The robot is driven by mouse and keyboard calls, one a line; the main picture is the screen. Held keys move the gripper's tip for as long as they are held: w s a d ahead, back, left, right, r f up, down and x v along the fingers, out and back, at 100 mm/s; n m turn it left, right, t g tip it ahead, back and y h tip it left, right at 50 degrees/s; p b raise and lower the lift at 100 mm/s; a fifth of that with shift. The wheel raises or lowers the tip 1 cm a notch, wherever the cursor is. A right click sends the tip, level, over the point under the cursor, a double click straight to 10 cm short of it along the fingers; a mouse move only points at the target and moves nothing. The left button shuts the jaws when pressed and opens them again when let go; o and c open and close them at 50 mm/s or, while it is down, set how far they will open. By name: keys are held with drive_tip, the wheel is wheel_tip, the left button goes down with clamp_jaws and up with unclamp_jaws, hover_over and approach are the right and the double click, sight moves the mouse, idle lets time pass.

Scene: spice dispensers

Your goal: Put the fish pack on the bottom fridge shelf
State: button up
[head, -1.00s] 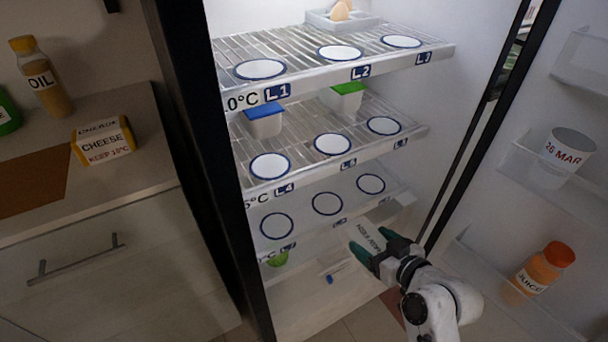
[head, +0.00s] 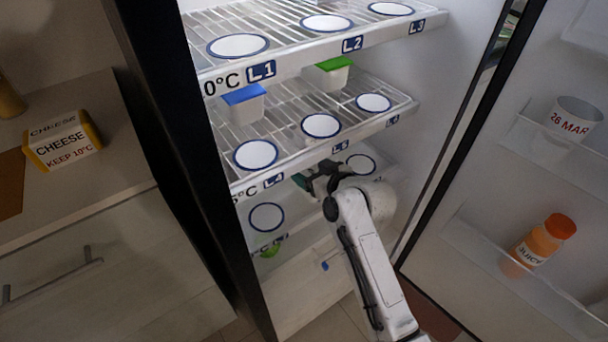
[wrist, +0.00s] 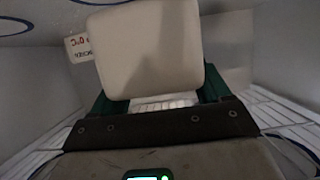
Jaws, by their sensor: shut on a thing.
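My gripper (head: 322,178) is inside the fridge, below the front edge of the middle shelf and over the bottom shelf (head: 267,217). In the wrist view the green fingers are shut on a pale pack (wrist: 148,50), taken as the fish pack; no writing shows on the face in sight. In the head view my gripper and arm hide the pack, so I cannot tell whether it touches the shelf. The bottom shelf shows a round blue-rimmed mark at left and another (head: 361,165) at right; my arm covers the middle.
The middle shelf (head: 290,172) above holds a blue-lidded tub (head: 243,103) and a green-lidded tub (head: 328,75). The fridge door at right carries a juice bottle (head: 540,245) and a dated cup (head: 575,118). Cheese (head: 62,141) stands on the left counter.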

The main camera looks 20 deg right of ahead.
sight(304, 173)
drive_tip(key=w, duration=0.1)
drive_tip(key=w+a, duration=0.1)
drive_tip(key=w, duration=0.1)
drive_tip(key=shift+w+f+b, duration=0.1)
drive_tip(key=shift+f+b, duration=0.65)
drive_tip(key=shift+f, duration=0.95)
drive_tip(key=shift+f, duration=0.1)
drive_tip(key=o, duration=1.5)
drive_tip(key=shift+c, duration=0.2)
drive_tip(key=p+v, duration=0.2)
drive_tip(key=v, duration=1)
drive_tip(key=shift+p, duration=0.4)
